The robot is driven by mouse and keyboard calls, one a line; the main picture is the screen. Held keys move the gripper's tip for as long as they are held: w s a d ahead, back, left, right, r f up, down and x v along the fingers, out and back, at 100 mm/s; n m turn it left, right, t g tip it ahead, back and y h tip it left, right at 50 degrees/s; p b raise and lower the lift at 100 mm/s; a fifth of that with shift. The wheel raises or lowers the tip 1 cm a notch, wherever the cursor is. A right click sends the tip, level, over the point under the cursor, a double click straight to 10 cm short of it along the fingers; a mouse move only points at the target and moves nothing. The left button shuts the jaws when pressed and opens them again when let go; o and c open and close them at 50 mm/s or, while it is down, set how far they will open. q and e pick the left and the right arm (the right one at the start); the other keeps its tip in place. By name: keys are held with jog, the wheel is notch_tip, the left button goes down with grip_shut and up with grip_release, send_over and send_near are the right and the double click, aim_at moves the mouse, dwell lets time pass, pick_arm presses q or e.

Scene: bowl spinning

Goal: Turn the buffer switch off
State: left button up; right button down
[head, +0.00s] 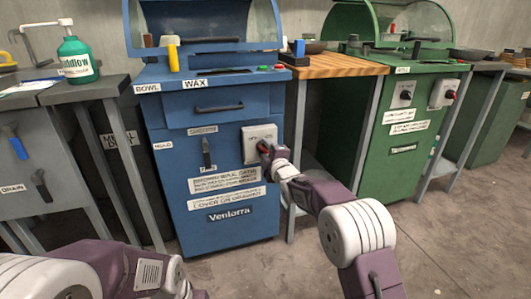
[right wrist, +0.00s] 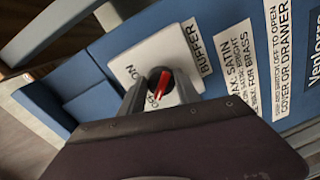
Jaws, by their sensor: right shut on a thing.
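The buffer switch is a pale plate (head: 259,132) on the front of the blue Ventorra machine (head: 228,203). In the right wrist view its plate (right wrist: 157,57) carries a BUFFER label, ON and partly hidden OFF lettering. A red knob (right wrist: 163,84) sits on a round black base. My right gripper (head: 267,150) is at the switch, and in the right wrist view its fingers (right wrist: 160,92) are shut on the red knob. The fingers hide part of the dial. My left arm shows at the lower left of the head view; its fingertips are out of view.
A wooden-topped bench (head: 335,66) and a green machine (head: 405,130) stand right of the blue machine. A grey bench (head: 50,97) with a green pump bottle (head: 76,62) stands left. The concrete floor at front right is clear.

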jog(key=shift+n, duration=0.5)
jog(key=c, duration=0.9)
grip_release()
jog(key=shift+s, duration=0.1)
jog(key=shift+s+r, duration=0.1)
jog(key=shift+s, duration=0.15)
jog(key=p+v, duration=0.4)
jog(key=v, duration=0.4)
jog(key=shift+s+d, duration=0.1)
jog(key=shift+s, duration=0.1)
